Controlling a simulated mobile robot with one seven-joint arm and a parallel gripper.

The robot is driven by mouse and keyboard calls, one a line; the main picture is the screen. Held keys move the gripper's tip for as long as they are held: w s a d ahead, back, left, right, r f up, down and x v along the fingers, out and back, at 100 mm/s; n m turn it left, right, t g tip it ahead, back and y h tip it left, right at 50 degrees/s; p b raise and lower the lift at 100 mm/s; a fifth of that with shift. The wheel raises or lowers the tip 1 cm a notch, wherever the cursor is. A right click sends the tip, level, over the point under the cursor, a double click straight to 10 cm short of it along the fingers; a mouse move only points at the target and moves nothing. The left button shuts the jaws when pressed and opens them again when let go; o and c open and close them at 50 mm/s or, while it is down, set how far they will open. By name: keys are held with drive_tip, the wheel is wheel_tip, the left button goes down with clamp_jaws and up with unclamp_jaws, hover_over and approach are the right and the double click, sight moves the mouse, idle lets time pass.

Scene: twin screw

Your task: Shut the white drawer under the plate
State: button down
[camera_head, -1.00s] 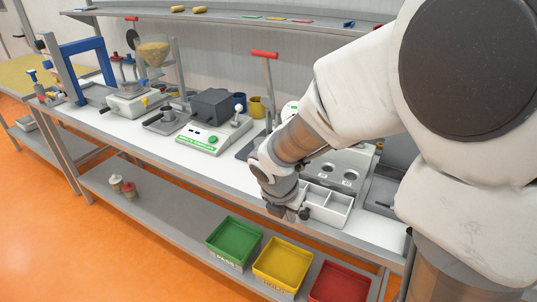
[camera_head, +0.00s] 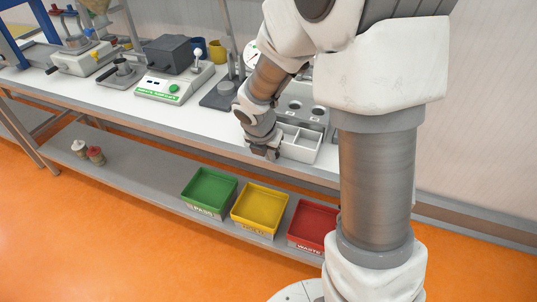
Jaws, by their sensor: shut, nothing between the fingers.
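The white drawer (camera_head: 303,153) is an open-topped box with dividers and stands out toward the front edge of the bench. Behind and above it is the grey plate (camera_head: 293,106) with round holes, partly covered by my arm. My gripper (camera_head: 264,154) is shut and empty, pointing down at the drawer's left front corner. I cannot tell whether it touches the drawer. The drawer's left side is partly hidden by my gripper, and my arm column hides what lies to the right.
A white control box (camera_head: 173,86) and a dark press base (camera_head: 218,95) stand left of the arm on the bench. Green (camera_head: 209,188), yellow (camera_head: 260,207) and red (camera_head: 313,222) bins sit on the lower shelf. The bench front left of the gripper is clear.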

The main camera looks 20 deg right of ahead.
drive_tip(key=w+d+p, duration=0.1)
drive_tip(key=w+p, duration=0.1)
drive_tip(key=w+d+p, duration=0.4)
drive_tip(key=w, duration=0.1)
drive_tip(key=shift+w+d+r, duration=0.1)
drive_tip(key=shift+d+r, duration=0.05)
drive_tip(key=shift+r, duration=0.05)
drive_tip(key=shift+w+d+f+p, duration=0.15)
drive_tip(key=shift+w+d+p, duration=0.15)
drive_tip(key=shift+w, duration=0.1)
drive_tip(key=shift+a, duration=0.15)
